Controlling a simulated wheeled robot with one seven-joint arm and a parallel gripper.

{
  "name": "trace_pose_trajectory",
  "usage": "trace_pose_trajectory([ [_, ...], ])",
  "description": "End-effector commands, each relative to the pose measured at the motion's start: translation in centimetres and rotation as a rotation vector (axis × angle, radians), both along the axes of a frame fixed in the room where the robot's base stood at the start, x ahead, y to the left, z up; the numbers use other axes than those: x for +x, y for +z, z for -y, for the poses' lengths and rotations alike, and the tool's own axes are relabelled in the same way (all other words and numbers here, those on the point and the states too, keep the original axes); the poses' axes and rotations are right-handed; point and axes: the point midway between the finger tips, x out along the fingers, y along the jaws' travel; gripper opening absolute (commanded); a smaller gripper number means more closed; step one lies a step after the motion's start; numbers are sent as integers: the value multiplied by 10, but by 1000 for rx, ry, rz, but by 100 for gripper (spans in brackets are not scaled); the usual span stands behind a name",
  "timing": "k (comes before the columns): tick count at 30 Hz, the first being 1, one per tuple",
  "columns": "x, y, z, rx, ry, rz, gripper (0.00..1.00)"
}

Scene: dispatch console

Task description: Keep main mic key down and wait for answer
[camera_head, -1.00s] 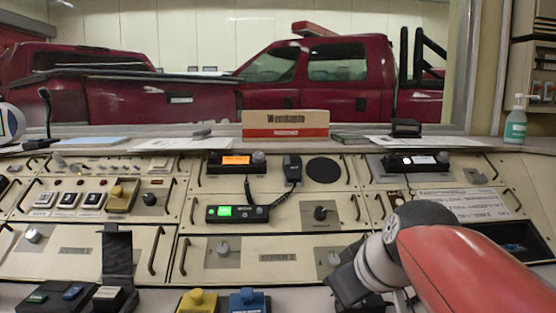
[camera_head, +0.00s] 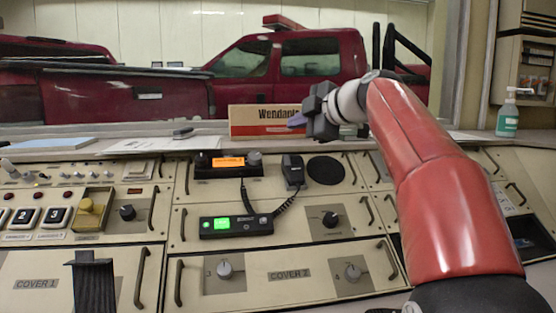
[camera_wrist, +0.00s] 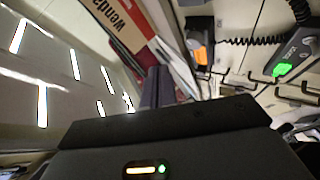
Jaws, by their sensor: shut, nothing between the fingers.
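My gripper (camera_head: 297,120) is raised at the back of the console, in front of the boxed item labelled "Wendanfo" (camera_head: 262,121). Its dark fingers are shut and empty, and they also show in the wrist view (camera_wrist: 156,88). A black hand mic (camera_head: 293,171) with a coiled cord hangs on the upper panel below my gripper, apart from it. It joins the area of a radio with a green screen (camera_head: 236,225). No key clearly marked as the main mic key shows in the head view. My gripper touches no key.
A radio with an orange screen (camera_head: 228,163) sits left of the mic. A black upright holder (camera_head: 92,284) and panel handles stick up. A sanitizer bottle (camera_head: 507,116) stands at right.

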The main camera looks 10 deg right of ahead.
Motion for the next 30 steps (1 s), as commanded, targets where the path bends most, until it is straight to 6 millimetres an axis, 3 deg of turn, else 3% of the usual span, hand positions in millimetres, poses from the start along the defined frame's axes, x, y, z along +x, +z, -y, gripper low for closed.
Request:
trace_pose_trajectory([
  [17,5,-5,1,-6,4,9,0],
  [30,34,-51,1,-5,4,6,0],
])
